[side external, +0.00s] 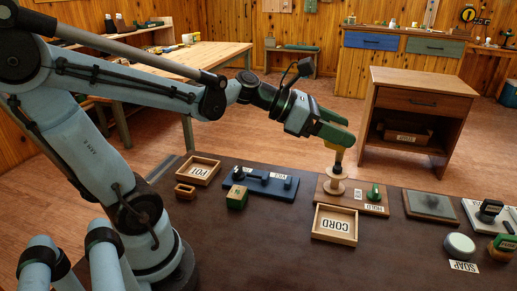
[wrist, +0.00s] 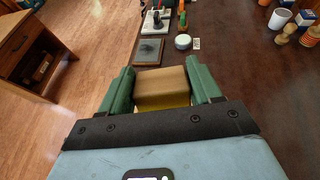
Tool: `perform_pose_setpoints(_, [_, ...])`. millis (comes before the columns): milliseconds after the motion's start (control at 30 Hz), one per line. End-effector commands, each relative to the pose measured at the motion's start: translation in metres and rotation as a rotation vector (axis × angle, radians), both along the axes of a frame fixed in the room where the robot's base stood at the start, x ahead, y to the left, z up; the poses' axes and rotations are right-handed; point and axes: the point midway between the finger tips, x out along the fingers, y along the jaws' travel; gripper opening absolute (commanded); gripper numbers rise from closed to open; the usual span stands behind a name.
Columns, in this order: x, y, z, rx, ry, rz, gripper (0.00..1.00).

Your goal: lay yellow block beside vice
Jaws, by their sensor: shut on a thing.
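My gripper (side external: 340,139) is above the wooden board with the HOLD label. Its green fingers are shut on the yellow block (wrist: 163,90), which shows tan on top and yellow on its near face in the wrist view. In the side view the fingers mostly hide it, and a tan part (side external: 338,156) shows below them. I cannot tell whether it touches the pale spool-shaped piece (side external: 334,187) underneath. The vice (side external: 265,184) looks like the blue base with dark fittings and a white label, on the bench left of my gripper.
The CORD tray (side external: 334,225) lies in front of the HOLD board (side external: 370,206). Another tray (side external: 198,171) is at left. A grey plate (side external: 429,205) and a white round thing (side external: 459,246) are at right. The front middle bench is clear.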

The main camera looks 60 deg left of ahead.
Motion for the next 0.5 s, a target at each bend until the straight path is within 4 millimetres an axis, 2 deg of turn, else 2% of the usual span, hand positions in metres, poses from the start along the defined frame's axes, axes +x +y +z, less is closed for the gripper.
perform_pose_setpoints(200, [0.0,0.011,0.04,0.0,-0.001,0.16,0.28])
perform_pose_setpoints(333, [-0.002,0.016,0.056,0.001,-0.001,0.223,0.28])
perform_pose_setpoints(500, [-0.004,0.02,0.067,0.0,0.0,0.265,0.28])
